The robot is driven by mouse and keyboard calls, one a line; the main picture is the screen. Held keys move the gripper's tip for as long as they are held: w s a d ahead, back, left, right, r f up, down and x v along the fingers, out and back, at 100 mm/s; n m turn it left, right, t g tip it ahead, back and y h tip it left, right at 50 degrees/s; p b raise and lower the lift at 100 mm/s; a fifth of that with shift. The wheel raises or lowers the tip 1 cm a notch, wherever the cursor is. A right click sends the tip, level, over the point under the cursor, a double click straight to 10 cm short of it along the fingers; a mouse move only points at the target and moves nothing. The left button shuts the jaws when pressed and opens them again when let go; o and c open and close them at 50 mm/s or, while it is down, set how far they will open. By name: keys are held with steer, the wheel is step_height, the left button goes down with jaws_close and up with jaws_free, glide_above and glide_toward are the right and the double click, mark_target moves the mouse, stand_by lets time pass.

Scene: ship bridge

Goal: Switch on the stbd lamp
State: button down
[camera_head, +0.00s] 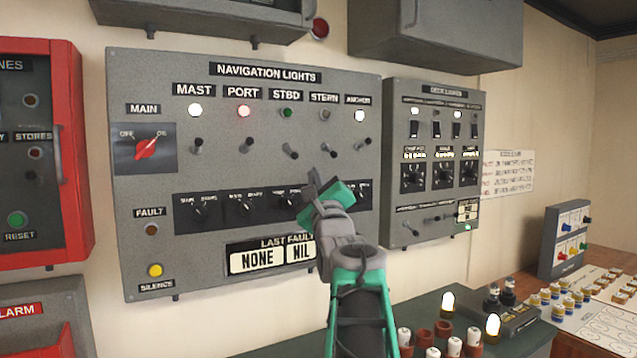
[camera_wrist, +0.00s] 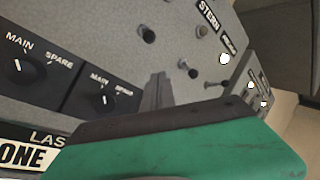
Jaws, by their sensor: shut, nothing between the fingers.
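The STBD lamp (camera_head: 287,112) is dark green and looks unlit in the head view, on the grey navigation lights panel (camera_head: 150,220). Its toggle (camera_head: 291,151) sits below it, with its tip seeming to lean down and right. My gripper (camera_head: 317,182) is shut and empty, below and right of that toggle and seemingly apart from it. In the wrist view my fingers (camera_wrist: 157,92) point at the panel; a dark toggle (camera_wrist: 146,34) above them is probably the STBD one. The lamp does not show there.
The stern toggle (camera_head: 328,151) is close above my fingertips. Mast (camera_head: 195,110), port (camera_head: 243,111) and anchor (camera_head: 359,115) lamps are lit. Main/spare knobs (camera_head: 290,200) are just left of my gripper. The deck lights panel (camera_head: 395,220) stands at right.

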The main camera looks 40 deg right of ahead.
mark_target(291, 152)
steer(key=shift+x, duration=1.15)
steer(key=shift+s+a+r+p, duration=0.15)
steer(key=shift+a+r, duration=0.15)
steer(key=shift+a, duration=0.25)
steer(key=shift+w+a+r+p, duration=0.15)
steer(key=shift+a+r, duration=0.15)
steer(key=shift+a, duration=0.25)
steer(key=shift+s+a+r+p, duration=0.15)
steer(key=shift+a+r, duration=0.15)
steer(key=shift+a, duration=0.3)
steer(key=shift+a, duration=0.1)
